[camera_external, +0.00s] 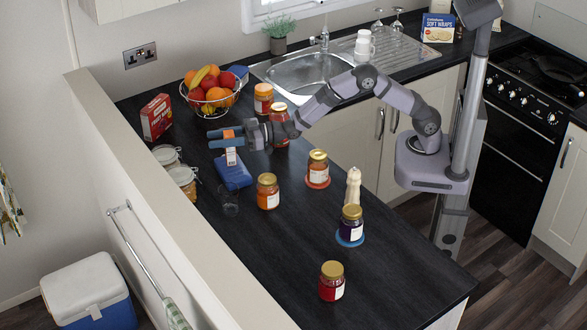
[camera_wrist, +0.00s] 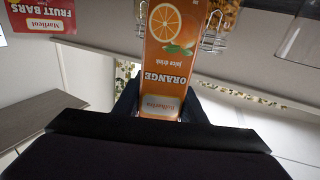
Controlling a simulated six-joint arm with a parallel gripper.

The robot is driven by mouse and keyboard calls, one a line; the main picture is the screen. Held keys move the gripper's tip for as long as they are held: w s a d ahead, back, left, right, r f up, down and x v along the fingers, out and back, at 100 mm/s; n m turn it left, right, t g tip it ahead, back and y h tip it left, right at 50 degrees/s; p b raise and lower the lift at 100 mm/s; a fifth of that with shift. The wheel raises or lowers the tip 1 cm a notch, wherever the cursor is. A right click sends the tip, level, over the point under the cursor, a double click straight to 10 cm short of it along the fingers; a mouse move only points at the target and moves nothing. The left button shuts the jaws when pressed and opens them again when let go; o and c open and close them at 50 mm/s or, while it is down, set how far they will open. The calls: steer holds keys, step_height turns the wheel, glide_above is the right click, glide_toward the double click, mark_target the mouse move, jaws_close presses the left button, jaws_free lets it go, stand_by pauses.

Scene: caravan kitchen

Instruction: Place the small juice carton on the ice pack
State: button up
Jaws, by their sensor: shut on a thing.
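My gripper (camera_external: 225,138) is shut on the small juice carton (camera_external: 231,157), an orange and white carton held upright. In the wrist view the carton (camera_wrist: 166,62) fills the middle, its orange label upside down, gripped between my fingers (camera_wrist: 160,108). The blue ice pack (camera_external: 236,177) lies flat on the dark counter. In the external view the carton's lower end overlaps the ice pack's far part. I cannot tell whether it touches the pack or hangs just above it. The ice pack cannot be made out in the wrist view.
A fruit basket (camera_external: 211,98) and a red fruit bars box (camera_external: 156,117) stand behind. Clip-top jars (camera_external: 183,178) and a clear glass (camera_external: 229,203) are close to the pack. Several lidded jars, including an orange one (camera_external: 267,192), stand to the right.

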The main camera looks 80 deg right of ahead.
steer(key=shift+f, duration=0.8)
steer(key=shift+f, duration=0.2)
steer(key=o, duration=1.2)
steer(key=b+v, duration=0.4)
steer(key=v, duration=0.8)
steer(key=shift+r, duration=0.1)
steer(key=shift+d, duration=0.15)
